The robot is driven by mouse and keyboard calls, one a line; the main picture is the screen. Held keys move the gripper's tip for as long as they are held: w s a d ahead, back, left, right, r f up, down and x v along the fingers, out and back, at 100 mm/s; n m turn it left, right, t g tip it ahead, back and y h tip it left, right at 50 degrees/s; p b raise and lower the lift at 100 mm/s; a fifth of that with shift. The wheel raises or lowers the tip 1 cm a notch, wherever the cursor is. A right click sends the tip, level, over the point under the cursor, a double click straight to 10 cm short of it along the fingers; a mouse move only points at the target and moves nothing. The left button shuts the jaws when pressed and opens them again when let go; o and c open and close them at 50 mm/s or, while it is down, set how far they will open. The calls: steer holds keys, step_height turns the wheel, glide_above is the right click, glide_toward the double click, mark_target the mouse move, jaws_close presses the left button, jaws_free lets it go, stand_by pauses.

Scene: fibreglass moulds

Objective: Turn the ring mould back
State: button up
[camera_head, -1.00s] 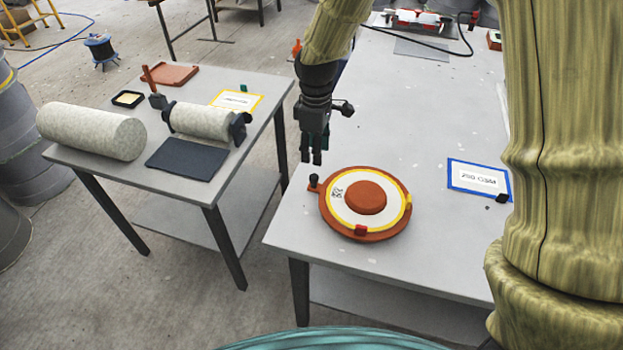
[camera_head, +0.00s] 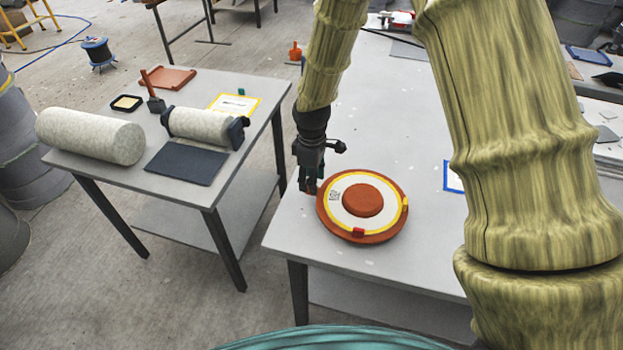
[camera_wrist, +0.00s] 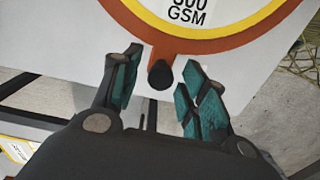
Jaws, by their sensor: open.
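The ring mould (camera_head: 394,228) is an orange-brown disc with a white ring, a yellow edge line and a raised round centre. It lies flat on the right-hand table, with a red mark at its front edge. In the wrist view its rim (camera_wrist: 187,47) is at the top, with a "GSM" label on the white ring. A dark round knob (camera_wrist: 161,75) sticks out from the rim there. My gripper (camera_wrist: 160,90) is open, with one teal-padded finger on each side of the knob. In the head view my gripper (camera_head: 308,186) is low at the mould's left edge and hides the knob.
A blue-framed card (camera_head: 453,177) lies right of the mould, partly behind my arm. The left table holds a pale roll (camera_head: 90,134), a roller (camera_head: 205,127) and a dark mat (camera_head: 186,163). The table's left edge is close to my gripper.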

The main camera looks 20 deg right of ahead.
steer(key=shift+f, duration=0.55)
jaws_close()
steer(key=shift+s+a, duration=0.1)
